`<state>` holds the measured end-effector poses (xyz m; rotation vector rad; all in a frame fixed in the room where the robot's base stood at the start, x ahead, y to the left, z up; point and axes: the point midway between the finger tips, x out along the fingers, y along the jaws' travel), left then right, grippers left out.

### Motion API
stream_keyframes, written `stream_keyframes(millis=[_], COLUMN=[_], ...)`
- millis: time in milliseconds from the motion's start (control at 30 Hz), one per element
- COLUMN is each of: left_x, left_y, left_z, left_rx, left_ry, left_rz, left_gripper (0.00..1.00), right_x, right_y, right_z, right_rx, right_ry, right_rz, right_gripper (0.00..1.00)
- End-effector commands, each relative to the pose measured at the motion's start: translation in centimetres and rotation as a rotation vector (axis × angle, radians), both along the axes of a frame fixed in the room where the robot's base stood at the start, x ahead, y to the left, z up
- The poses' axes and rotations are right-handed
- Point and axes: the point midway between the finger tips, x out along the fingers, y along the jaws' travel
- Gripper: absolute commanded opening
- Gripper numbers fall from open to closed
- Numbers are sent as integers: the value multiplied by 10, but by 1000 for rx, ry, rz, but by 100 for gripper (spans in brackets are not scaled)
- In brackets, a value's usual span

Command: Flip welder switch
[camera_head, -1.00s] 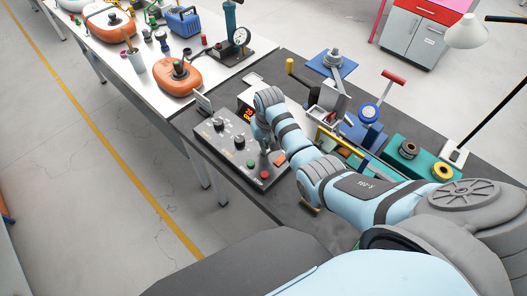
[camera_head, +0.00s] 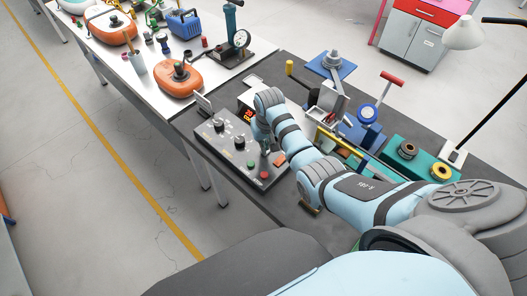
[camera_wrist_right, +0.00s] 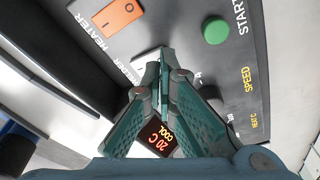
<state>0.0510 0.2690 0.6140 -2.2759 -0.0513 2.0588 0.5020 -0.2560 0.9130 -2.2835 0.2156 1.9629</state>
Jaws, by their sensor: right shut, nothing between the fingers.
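The welder's grey control panel (camera_head: 213,140) lies on the dark bench in the head view, with black knobs, a green button, a red button and an orange rocker switch (camera_head: 279,158). My right gripper (camera_head: 266,149) is shut and empty, pointing down over the panel near the buttons and rocker. In the right wrist view, its fingertips (camera_wrist_right: 163,60) are at the panel beside the printed WELDER label and largely hide what lies there. The orange rocker (camera_wrist_right: 118,18), by the HEATER label, and the green button (camera_wrist_right: 216,31) are clear of the fingers. My left gripper is out of view.
A lit display (camera_wrist_right: 155,138) reads 20 C and COOL. Blue and green machines (camera_head: 425,165) stand right of my right arm on the bench. Open floor is at the left.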

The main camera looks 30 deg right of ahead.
Motion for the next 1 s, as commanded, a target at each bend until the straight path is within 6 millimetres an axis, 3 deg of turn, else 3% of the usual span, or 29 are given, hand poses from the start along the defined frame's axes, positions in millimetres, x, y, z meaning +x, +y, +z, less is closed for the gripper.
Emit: stream_keyframes(millis=[1000], left_x=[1], left_y=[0], left_z=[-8], left_rx=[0], left_ry=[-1], left_rz=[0], left_gripper=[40], right_x=[0], right_y=[0], right_z=[-12], right_rx=[0], right_ry=[0], right_rz=[0], right_gripper=[0])
